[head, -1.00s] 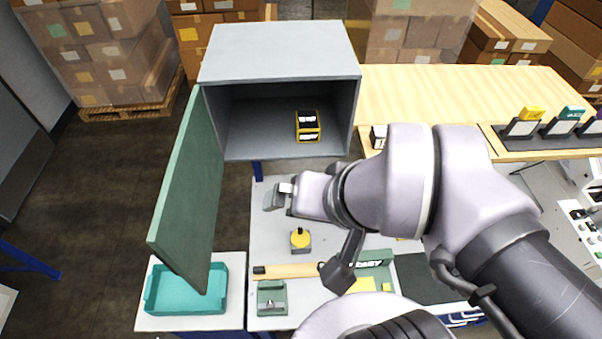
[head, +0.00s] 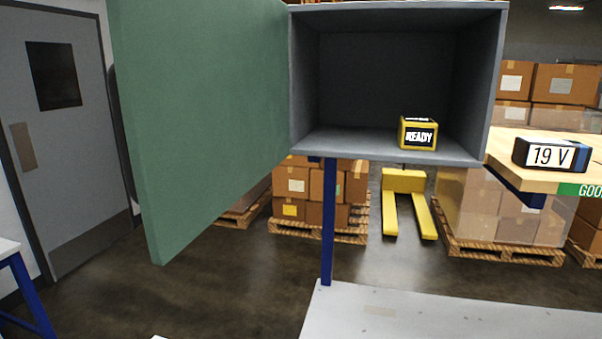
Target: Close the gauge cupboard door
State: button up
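The gauge cupboard (head: 395,8) is a grey box on a blue post, with its front open to me. Its green door (head: 205,110) hangs on the left side and stands wide open, swung out toward me. A yellow and black block marked READY (head: 418,134) sits inside on the cupboard floor, toward the right. My gripper and arm are not in the head view now.
A grey worktop (head: 430,318) lies below the cupboard. A 19 V block (head: 550,153) stands on the wooden shelf (head: 508,142) at right. A yellow pallet jack (head: 405,190) and boxed pallets stand behind. The floor left of the post is open.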

aim_at(198, 89)
jog(key=j+z, duration=0.2)
jog(key=j, duration=0.6)
jog(key=k+j+z, duration=0.1)
jog(key=j+z, duration=0.15)
jog(key=j, duration=0.5)
